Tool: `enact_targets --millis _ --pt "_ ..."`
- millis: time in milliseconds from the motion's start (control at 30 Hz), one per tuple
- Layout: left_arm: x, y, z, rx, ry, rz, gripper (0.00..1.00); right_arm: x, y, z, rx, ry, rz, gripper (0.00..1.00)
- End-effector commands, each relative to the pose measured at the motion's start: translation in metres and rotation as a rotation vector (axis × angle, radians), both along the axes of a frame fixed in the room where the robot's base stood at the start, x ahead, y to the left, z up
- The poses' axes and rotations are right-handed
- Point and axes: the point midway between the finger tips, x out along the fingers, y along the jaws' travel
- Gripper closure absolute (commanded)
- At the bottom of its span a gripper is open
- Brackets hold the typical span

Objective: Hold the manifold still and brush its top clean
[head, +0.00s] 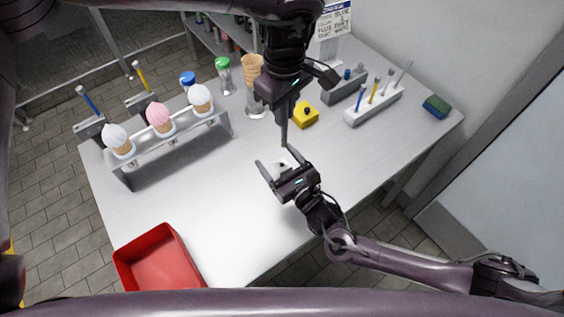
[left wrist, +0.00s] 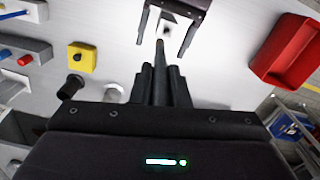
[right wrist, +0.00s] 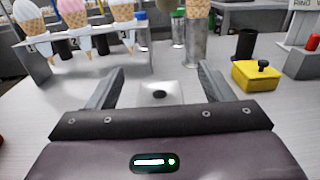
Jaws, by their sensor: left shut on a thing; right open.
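A small white block with a dark round opening on top, which looks like the manifold, sits on the table in the right wrist view (right wrist: 160,91). My right gripper (right wrist: 160,78) is open, with a finger on either side of the block and gaps visible. In the head view the block (head: 283,162) is partly hidden by my right gripper (head: 277,163). My left gripper (head: 284,112) is shut on a dark, thin rod-like tool, probably the brush (left wrist: 160,56), pointing down above the block. Whether its tip touches the block is unclear.
A yellow block with a black knob (head: 305,115) stands behind the grippers. A rack of cones (head: 178,148) is at the left, a white holder with tools (head: 374,105) and a green-blue sponge (head: 437,106) at the right. A red bin (head: 158,262) is at the front left.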

Motion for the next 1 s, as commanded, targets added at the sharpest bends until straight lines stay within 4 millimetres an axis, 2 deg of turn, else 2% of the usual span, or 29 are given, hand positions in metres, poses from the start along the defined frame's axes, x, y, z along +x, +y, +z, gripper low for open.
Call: enact_targets --millis 133,333,633,767,1000 --pt "0.000 0.000 0.000 0.000 0.000 0.000 1.00 0.000 0.000 0.000 0.000 0.000 0.000 0.26" --pt "0.000 0.000 0.000 0.000 0.000 0.000 1.00 0.000 0.000 0.000 0.000 0.000 0.000 0.00" --pt "0.000 0.000 0.000 0.000 0.000 0.000 1.00 -0.004 -0.003 -0.001 -0.001 0.001 0.000 0.00" --pt "0.000 0.000 0.000 0.000 0.000 0.000 1.00 -0.018 -0.013 -0.001 -0.003 0.002 0.000 0.00" --pt "0.000 0.000 0.000 0.000 0.000 0.000 1.00 -0.061 -0.042 -0.002 -0.003 0.004 0.000 0.00"
